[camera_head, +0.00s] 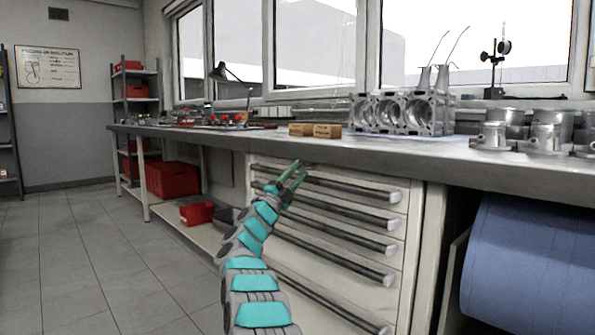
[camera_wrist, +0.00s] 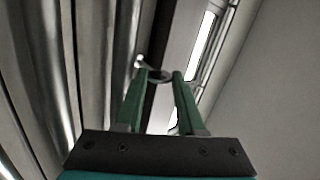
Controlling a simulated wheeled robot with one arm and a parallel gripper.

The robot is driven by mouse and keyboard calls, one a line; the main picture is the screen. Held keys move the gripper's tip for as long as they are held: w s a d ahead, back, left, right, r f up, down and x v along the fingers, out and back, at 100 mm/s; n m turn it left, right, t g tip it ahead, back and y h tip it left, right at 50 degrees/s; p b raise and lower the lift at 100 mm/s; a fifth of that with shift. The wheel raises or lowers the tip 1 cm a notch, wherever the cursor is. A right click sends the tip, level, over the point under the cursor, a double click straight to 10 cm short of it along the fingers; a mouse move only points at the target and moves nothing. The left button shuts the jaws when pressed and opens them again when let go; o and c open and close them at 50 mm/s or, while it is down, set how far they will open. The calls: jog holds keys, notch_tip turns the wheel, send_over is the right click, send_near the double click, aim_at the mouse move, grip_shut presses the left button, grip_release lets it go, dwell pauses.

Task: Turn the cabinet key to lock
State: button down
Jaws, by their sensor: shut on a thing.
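The grey drawer cabinet (camera_head: 412,215) stands under the workbench, with several long dark drawer handles across its front. My gripper (camera_head: 297,168) is at the top of the cabinet front, near the top drawer and just under the bench edge. In the wrist view my gripper (camera_wrist: 161,75) has its green fingers closed in around a small grey, rounded key (camera_wrist: 160,77) between the tips. A small bright metal piece (camera_wrist: 139,62) shows just left of the tips; I cannot tell whether it is part of the lock. The key is hidden in the head view.
The workbench top (camera_head: 400,150) overhangs the cabinet. On it stand an engine block (camera_head: 405,112), cardboard boxes (camera_head: 327,131) and metal pistons (camera_head: 545,135). A blue drum (camera_head: 530,255) is at right; red bins (camera_head: 172,179) sit below at left. The floor at left is clear.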

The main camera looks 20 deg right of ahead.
jog(key=shift+w+m+g+h+p, duration=0.1)
jog(key=shift+m+g+h+p, duration=0.5)
jog(key=shift+m+g, duration=0.6)
jog(key=shift+m, duration=0.6)
jog(key=c, duration=0.5)
grip_release()
jog(key=shift+f+n, duration=0.2)
jog(key=shift+n, duration=0.3)
